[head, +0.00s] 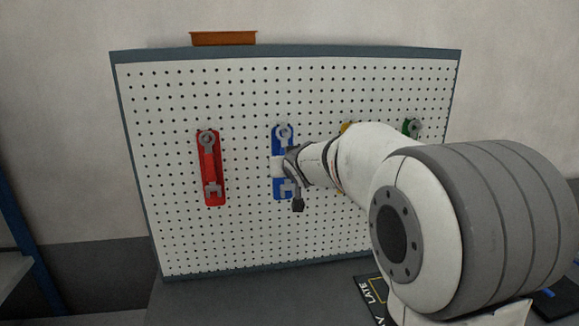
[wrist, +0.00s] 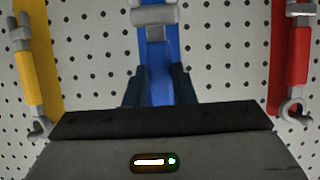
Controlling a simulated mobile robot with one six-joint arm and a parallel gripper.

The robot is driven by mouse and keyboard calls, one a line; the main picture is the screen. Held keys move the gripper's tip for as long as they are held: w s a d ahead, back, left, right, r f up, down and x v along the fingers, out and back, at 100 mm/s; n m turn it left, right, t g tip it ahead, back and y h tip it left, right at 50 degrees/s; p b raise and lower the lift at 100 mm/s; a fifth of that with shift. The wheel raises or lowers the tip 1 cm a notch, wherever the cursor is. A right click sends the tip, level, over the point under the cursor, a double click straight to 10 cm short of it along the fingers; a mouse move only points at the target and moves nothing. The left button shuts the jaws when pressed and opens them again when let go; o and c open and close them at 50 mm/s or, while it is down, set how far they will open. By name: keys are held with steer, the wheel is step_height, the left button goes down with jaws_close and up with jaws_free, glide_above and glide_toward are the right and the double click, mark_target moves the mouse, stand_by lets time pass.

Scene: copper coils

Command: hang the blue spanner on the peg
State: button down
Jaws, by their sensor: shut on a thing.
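The blue spanner (head: 283,134) is upright at the blue backing plate (head: 279,194) on the pegboard, its grey ring end up and its forked end down. My gripper (head: 284,166) is at the middle of it, shut on its handle. In the wrist view, which is upside down against the head view, the spanner's grey forked end (wrist: 155,15) is at the top and the dark fingers of my gripper (wrist: 158,88) are on both sides of the blue handle. The peg is hidden, and I cannot tell whether the ring is around it.
A red spanner (head: 208,165) hangs on its plate to the left. A yellow one (wrist: 32,65) is mostly behind my arm in the head view. A green one (head: 412,128) is farther right. An orange tray (head: 223,39) is above the pegboard (head: 165,235).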

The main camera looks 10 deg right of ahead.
steer(key=c, duration=1.1)
jaws_free()
steer(key=p+v, duration=0.2)
steer(key=v, duration=0.5)
steer(key=s+f+g, duration=0.3)
steer(key=s+f, duration=0.1)
steer(key=s, duration=0.6)
steer(key=s+f+g, duration=0.3)
steer(key=s+f, duration=0.2)
steer(key=s, duration=0.5)
steer(key=s+f+g, duration=0.3)
steer(key=s+f, duration=0.1)
steer(key=s, duration=0.7)
steer(key=shift+s+d+f+g, duration=0.1)
steer(key=shift+d+f+g, duration=0.15)
steer(key=shift+f+g, duration=0.15)
